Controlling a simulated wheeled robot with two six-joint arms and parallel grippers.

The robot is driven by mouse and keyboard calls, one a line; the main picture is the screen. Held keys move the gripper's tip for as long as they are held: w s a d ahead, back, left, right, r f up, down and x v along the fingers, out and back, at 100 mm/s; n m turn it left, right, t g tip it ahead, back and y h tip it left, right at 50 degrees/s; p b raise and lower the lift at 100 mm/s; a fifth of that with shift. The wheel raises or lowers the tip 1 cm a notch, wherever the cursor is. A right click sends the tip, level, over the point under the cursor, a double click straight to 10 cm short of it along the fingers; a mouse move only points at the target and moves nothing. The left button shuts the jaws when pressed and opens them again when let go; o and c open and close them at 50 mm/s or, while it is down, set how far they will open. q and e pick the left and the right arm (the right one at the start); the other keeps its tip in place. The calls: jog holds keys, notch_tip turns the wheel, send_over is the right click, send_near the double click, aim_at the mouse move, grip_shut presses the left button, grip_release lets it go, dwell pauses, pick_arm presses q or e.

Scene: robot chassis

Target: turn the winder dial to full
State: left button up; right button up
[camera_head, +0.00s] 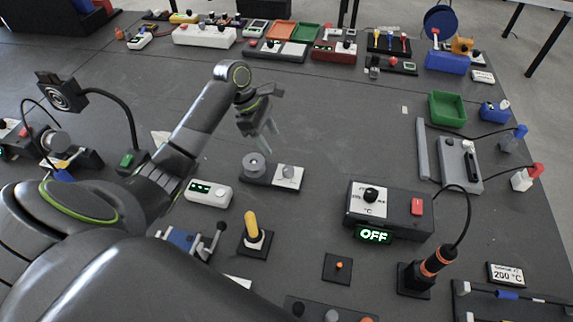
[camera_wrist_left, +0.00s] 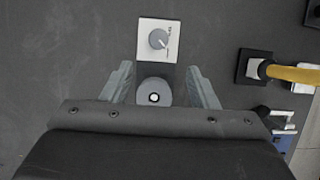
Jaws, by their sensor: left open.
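The winder is a dark base with a grey round spool (camera_head: 256,164) at its left and a white dial plate with a grey knob (camera_head: 288,171) at its right. In the left wrist view the winder dial (camera_wrist_left: 159,40) has a light pointer line towards the lower right; its marks are too small to read. My left gripper (camera_head: 268,128) is open and empty above the winder, behind the spool in the head view. In the left wrist view its fingers (camera_wrist_left: 160,72) appear on either side of the spool (camera_wrist_left: 154,92), with the dial beyond them. My right gripper is not seen.
A small white box with a green display (camera_head: 208,192) stands left of the winder. A yellow-handled switch (camera_head: 254,235) stands in front. A dark control box (camera_head: 388,208) with an OFF display is to the right. Bare bench lies behind the winder.

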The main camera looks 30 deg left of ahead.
aim_at(287, 169)
pick_arm(q)
jog(key=x, duration=1.1)
jog(key=shift+d+f, duration=0.15)
jog(key=shift+f, duration=0.15)
jog(key=shift+w+d+f, duration=0.15)
jog(key=shift+f, duration=0.3)
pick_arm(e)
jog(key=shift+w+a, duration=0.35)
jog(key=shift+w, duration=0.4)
pick_arm(q)
jog(key=shift+c, duration=0.9)
jog(key=c, duration=0.8)
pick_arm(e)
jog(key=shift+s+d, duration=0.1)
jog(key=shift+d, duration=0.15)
pick_arm(q)
jog(key=shift+r, duration=0.1)
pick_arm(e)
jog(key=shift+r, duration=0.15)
